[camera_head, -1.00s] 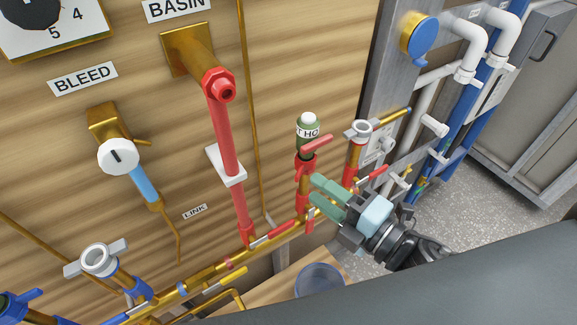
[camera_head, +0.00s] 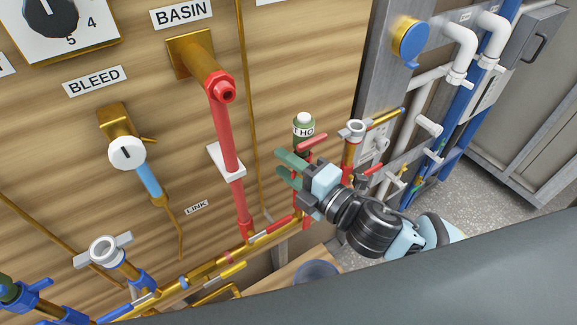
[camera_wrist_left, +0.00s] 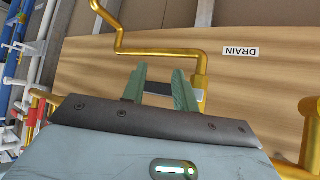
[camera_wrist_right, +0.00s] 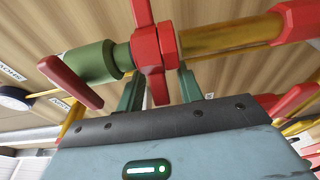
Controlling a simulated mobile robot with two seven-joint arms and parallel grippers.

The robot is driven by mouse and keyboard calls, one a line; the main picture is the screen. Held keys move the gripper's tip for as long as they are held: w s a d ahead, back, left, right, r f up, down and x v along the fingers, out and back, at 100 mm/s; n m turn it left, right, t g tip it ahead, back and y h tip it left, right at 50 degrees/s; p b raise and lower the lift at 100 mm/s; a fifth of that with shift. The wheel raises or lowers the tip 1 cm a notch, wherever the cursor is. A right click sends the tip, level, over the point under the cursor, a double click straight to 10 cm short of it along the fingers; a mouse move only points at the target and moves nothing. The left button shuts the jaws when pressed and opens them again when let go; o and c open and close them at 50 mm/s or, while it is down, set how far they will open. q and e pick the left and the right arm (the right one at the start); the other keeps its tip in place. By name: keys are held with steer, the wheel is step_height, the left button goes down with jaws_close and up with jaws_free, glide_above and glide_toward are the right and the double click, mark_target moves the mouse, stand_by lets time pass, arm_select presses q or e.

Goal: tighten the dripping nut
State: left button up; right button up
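A red nut with flat lobes (camera_wrist_right: 152,58) fills the middle of the right wrist view, on a pipe between a green valve body (camera_wrist_right: 92,62) and a brass pipe (camera_wrist_right: 225,40). My right gripper (camera_wrist_right: 160,88) is open, its green fingers on either side of the nut's lower part; contact cannot be told. In the head view my right gripper (camera_head: 284,168) is at the green hot valve (camera_head: 303,126) and hides the nut there. No drip is visible. My left gripper (camera_wrist_left: 160,88) shows only in the left wrist view, open, in front of the wooden board.
A red lever (camera_head: 312,142) sticks out by the hot valve. A red basin pipe (camera_head: 224,135) stands left of my right gripper. A low brass manifold (camera_head: 205,272) runs below. A blue round container (camera_head: 317,272) is at the bottom. Brass pipe (camera_wrist_left: 125,48) borders my left gripper.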

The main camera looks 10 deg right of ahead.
jaws_close()
steer(key=shift+w+a+m+t+h, duration=0.1)
steer(key=shift+m+t+h, duration=0.2)
steer(key=shift+h, duration=0.1)
steer(key=shift+w+a+m+t+h, duration=0.1)
steer(key=shift+w+m+t+h, duration=0.3)
steer(key=shift+m+h, duration=1)
steer(key=shift+w+m+t+h, duration=0.35)
steer(key=shift+m+h, duration=0.45)
steer(key=shift+h, duration=1.15)
steer(key=shift+w+a+m+t+h, duration=0.1)
steer(key=shift+w+m+t+h, duration=0.3)
steer(key=shift+m+h, duration=1)
steer(key=shift+s+d+h, duration=0.1)
steer(key=shift+h, duration=0.25)
steer(key=shift+n, duration=0.3)
